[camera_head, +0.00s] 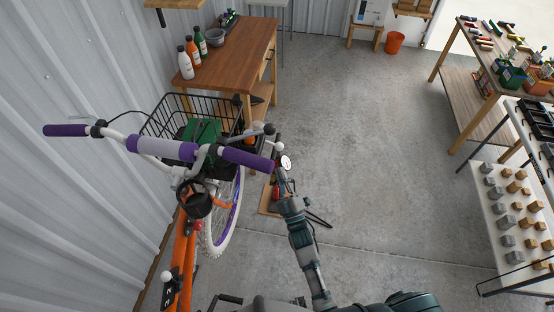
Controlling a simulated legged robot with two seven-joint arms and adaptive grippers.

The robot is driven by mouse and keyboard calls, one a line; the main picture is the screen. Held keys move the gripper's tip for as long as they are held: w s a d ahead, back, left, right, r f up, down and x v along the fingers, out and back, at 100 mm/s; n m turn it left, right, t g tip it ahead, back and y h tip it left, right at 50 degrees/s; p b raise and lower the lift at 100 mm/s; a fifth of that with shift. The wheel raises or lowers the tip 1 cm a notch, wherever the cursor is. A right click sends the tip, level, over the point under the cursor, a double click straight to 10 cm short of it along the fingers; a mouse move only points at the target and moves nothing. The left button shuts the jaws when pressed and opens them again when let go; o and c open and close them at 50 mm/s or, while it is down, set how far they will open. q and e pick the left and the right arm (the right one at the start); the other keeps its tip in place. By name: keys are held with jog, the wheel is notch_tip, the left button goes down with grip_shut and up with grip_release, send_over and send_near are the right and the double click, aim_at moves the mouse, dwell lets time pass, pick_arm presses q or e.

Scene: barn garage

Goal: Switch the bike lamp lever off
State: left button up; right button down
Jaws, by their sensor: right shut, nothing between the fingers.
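The bike (178,262) has an orange frame and stands at the left. Its white handlebar (160,146) has purple grips, and a black wire basket (180,106) is at its front. A small grey lever-like part (265,129) sticks up by the right grip; I cannot tell if it is the lamp lever or how it is set. My right gripper (280,171) is shut and empty, close beside the end of the right purple grip (247,158). Whether they touch is unclear. My left gripper is out of view.
A wooden table (236,55) with several bottles stands beyond the bike. A corrugated wall (75,75) runs along the left. Workbenches (467,92) with tools, plants and blocks line the right. An orange bucket (395,42) stands at the back. The middle floor is clear.

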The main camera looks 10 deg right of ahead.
jog(key=v, duration=0.6)
dwell(0.4)
